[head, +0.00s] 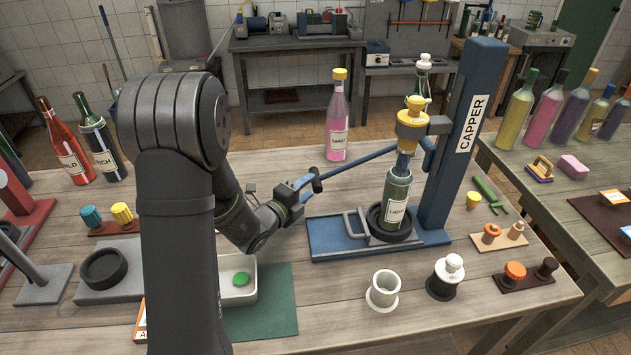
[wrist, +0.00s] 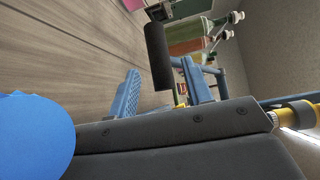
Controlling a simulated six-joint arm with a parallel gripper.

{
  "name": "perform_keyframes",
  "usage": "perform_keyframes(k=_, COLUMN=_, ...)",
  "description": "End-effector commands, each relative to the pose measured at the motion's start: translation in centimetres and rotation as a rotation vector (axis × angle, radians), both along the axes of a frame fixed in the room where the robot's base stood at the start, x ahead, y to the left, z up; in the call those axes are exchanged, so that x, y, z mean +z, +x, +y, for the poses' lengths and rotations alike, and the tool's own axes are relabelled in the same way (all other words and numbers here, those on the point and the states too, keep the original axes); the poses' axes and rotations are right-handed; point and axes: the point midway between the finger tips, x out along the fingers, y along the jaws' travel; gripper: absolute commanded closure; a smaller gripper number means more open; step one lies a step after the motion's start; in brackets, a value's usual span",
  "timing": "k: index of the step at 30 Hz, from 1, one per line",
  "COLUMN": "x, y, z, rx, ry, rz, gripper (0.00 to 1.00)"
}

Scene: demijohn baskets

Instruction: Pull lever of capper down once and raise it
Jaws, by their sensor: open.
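The blue capper (head: 466,135) stands on the table with its column marked CAPPER and a yellow head (head: 411,122). Its blue lever (head: 360,162) slopes down to the left from the head and ends in a black grip (head: 317,180). A green bottle (head: 396,195) stands upright on the base under the head. My gripper (head: 305,189) is open, close to the grip at the lever's end. In the wrist view the black grip (wrist: 158,55) lies just ahead of the gap between my blue fingers (wrist: 160,88). Contact cannot be told.
A pink bottle (head: 337,115) stands behind the lever. A white cup (head: 383,290) and a dark jar with a white stopper (head: 446,277) stand in front of the capper. A white tray (head: 239,280) on a green mat (head: 263,312) lies below my gripper. Small stoppers stand at right.

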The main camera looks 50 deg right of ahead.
Motion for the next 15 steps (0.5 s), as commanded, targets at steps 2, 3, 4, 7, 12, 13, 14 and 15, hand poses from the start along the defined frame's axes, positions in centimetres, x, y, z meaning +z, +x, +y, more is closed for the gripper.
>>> perform_keyframes(k=2, x=-0.1, y=-0.1, z=-1.5, rx=-0.002, ry=0.000, rz=0.000, gripper=0.54)
perform_keyframes(k=3, x=-0.2, y=-0.1, z=-2.2, rx=-0.002, ry=-0.001, rz=-0.001, gripper=0.54)
perform_keyframes(k=4, x=-0.2, y=-0.1, z=-2.6, rx=-0.002, ry=-0.001, rz=0.000, gripper=0.54)
perform_keyframes(k=7, x=-0.3, y=0.0, z=-3.6, rx=0.001, ry=0.001, rz=0.001, gripper=0.54)
perform_keyframes(k=12, x=-0.3, y=0.0, z=-4.5, rx=0.001, ry=0.000, rz=0.001, gripper=0.54)
perform_keyframes(k=13, x=-0.3, y=0.0, z=-4.5, rx=0.001, ry=0.000, rz=0.001, gripper=0.54)
perform_keyframes(k=14, x=-0.3, y=0.0, z=-4.5, rx=0.001, ry=0.000, rz=0.001, gripper=0.54)
perform_keyframes(k=15, x=-0.3, y=0.0, z=-4.5, rx=0.001, ry=0.001, rz=0.001, gripper=0.54)
